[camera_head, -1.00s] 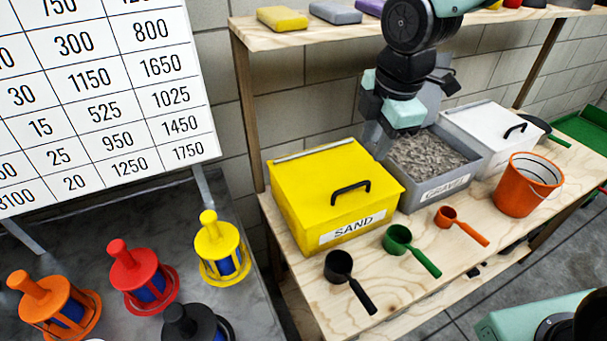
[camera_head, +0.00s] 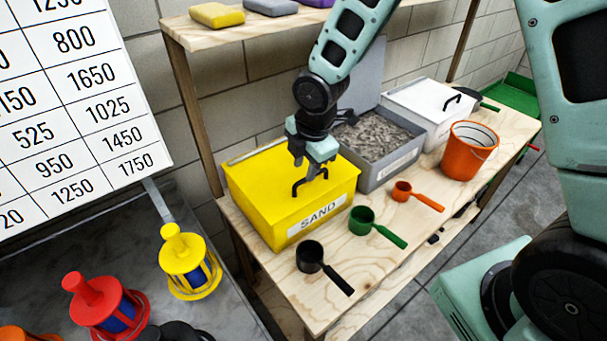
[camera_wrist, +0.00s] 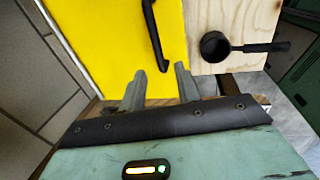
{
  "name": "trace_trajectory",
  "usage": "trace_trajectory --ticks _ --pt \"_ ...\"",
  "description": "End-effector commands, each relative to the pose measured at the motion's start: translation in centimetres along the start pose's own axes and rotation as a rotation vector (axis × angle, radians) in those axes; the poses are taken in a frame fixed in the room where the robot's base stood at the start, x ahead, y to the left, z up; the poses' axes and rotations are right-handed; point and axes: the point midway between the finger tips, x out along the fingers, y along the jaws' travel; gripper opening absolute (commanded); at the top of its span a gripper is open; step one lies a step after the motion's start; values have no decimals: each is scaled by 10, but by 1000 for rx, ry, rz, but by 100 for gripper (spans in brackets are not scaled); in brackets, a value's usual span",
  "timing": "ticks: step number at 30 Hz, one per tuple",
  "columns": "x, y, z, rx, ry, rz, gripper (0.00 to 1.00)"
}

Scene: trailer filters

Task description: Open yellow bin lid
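The yellow bin (camera_head: 262,200), labelled SAND, stands on the wooden bench with its flat lid down. A black bar handle (camera_head: 297,186) sits on the lid, near the front. My gripper (camera_head: 308,172) is above the lid, very close to the handle in the head view; whether it touches cannot be told there. In the wrist view my gripper's two fingers (camera_wrist: 158,84) are apart with nothing between them. The handle (camera_wrist: 155,35) lies ahead of the fingertips there, over the yellow lid (camera_wrist: 105,30).
A gravel bin (camera_head: 385,175) with its lid raised stands right of the yellow bin, then a white bin (camera_head: 432,122) and an orange bucket (camera_head: 470,150). Black (camera_head: 310,257), green (camera_head: 362,220) and orange (camera_head: 402,190) scoops lie in front. A shelf (camera_head: 270,28) runs above.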

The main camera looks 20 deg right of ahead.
Motion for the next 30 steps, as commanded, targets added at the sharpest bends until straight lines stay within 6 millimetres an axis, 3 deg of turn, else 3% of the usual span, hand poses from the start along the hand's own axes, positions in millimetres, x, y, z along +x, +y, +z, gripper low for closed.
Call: trace_trajectory --ticks 6,18,19,22,30 --pt "28 0 -1 -2 0 -2 33" --pt "36 0 0 -1 -1 0 33" --pt "36 0 0 -1 -1 0 30" --pt "36 0 0 0 -1 0 2" --pt "33 1 0 0 -1 0 0"
